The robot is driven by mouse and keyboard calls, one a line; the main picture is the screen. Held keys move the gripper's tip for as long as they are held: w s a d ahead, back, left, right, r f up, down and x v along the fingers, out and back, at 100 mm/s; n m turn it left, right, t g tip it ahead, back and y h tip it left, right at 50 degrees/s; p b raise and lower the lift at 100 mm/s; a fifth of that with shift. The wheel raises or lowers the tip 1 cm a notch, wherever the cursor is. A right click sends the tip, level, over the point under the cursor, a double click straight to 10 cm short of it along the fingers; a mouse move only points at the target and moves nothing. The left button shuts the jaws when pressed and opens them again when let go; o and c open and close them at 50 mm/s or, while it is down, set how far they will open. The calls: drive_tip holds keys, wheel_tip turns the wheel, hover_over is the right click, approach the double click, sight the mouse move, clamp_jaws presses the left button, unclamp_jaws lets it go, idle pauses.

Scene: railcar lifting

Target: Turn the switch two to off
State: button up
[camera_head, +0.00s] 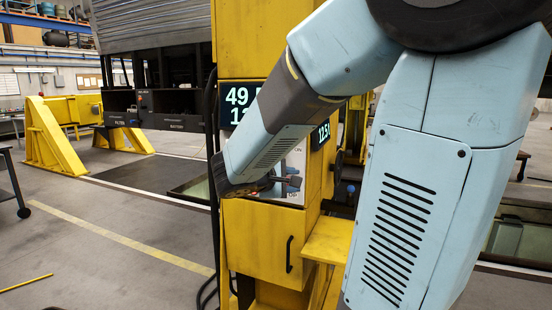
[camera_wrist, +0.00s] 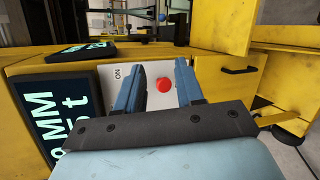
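The control panel (camera_head: 297,163) is a pale plate on the front of a yellow column, largely hidden behind my arm in the head view. In the wrist view the panel (camera_wrist: 123,88) carries the word ON at its left and a round red button (camera_wrist: 163,85). My gripper (camera_head: 291,183) is in front of the panel. In the wrist view my gripper (camera_wrist: 159,66) has its two blue fingers apart, with the red button visible between them. I see nothing held. I cannot make out switch two; the fingers may hide it.
Digital displays (camera_head: 238,104) sit on the yellow column (camera_head: 240,40) above the panel. Below is a yellow cabinet door with a black handle (camera_head: 289,254). A yellow ledge (camera_head: 328,240) juts out at the right. Black cables run down the column's left side. The floor at left is mostly open.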

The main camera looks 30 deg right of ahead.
drive_tip(key=w+a+n+t+h, duration=0.1)
drive_tip(key=w+a+n+t, duration=0.15)
drive_tip(key=w, duration=0.25)
drive_tip(key=w+a+n+t, duration=0.1)
drive_tip(key=w+n+t, duration=0.2)
drive_tip(key=w+t, duration=0.15)
drive_tip(key=w+d+g, duration=0.1)
drive_tip(key=w+d, duration=0.8)
drive_tip(key=d, duration=0.1)
drive_tip(key=shift+d+r, duration=0.25)
drive_tip(key=shift+r, duration=0.15)
drive_tip(key=shift+w, duration=0.1)
